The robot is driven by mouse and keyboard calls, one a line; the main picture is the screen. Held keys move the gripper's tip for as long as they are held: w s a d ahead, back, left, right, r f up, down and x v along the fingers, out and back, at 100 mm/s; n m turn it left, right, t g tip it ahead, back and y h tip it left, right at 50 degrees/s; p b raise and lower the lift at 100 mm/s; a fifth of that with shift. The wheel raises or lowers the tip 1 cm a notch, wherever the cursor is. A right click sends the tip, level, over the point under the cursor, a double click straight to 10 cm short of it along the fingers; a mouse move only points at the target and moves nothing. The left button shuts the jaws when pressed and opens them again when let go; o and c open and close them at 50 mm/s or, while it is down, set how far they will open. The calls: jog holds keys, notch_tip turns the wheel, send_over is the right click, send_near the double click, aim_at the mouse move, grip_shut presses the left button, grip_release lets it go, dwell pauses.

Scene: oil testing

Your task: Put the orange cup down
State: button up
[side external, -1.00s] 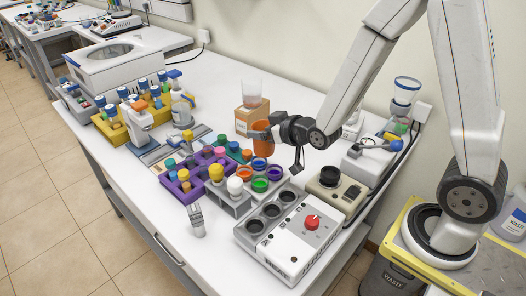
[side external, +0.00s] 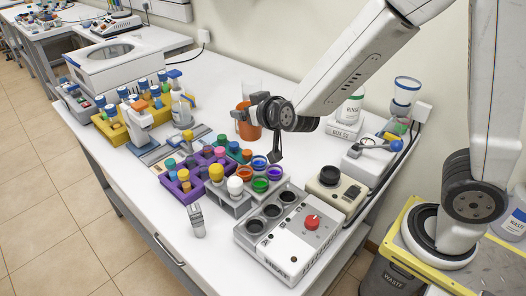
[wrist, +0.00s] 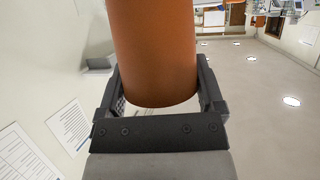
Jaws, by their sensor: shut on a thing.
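The orange cup (side external: 247,131) is in my gripper (side external: 262,110) near the back of the white table. It looks upright in the side view; I cannot tell whether its base touches anything. In the wrist view the cup (wrist: 153,50) fills the upper middle, with the fingers of my gripper (wrist: 160,88) on either side of it. My gripper is shut on the cup. A clear cup (side external: 252,88) shows just behind and above the orange cup. The box under the clear cup is largely hidden by the orange cup and my gripper.
A purple rack (side external: 182,201) with coloured caps and several small coloured pots (side external: 260,185) stand in front of the cup. A device with a red knob (side external: 311,222) stands at the front right. Bare table (side external: 217,92) lies left of the cup.

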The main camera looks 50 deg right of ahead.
jog(key=s+a+f+n+y, duration=0.1)
jog(key=s+a+f+y, duration=0.1)
jog(key=a, duration=0.4)
jog(key=s+a+f+n+y, duration=0.2)
jog(key=s+a+f, duration=0.2)
jog(key=a, duration=0.3)
jog(key=shift+a+f+n, duration=0.15)
jog(key=shift+f+n, duration=0.15)
jog(key=s+a+f+n+y, duration=0.3)
jog(key=s+a+f+y, duration=0.1)
jog(key=s+a, duration=0.4)
jog(key=shift+f+g, duration=0.2)
jog(key=shift+g, duration=0.2)
jog(key=shift+s+a+f+y, duration=0.2)
jog(key=shift+s+a+y, duration=0.1)
jog(key=shift+s, duration=0.2)
jog(key=shift+f, duration=0.15)
jog(key=shift+f, duration=3.25)
jog(key=shift+f, duration=0.55)
jog(key=o, duration=1)
jog(key=shift+c, duration=0.2)
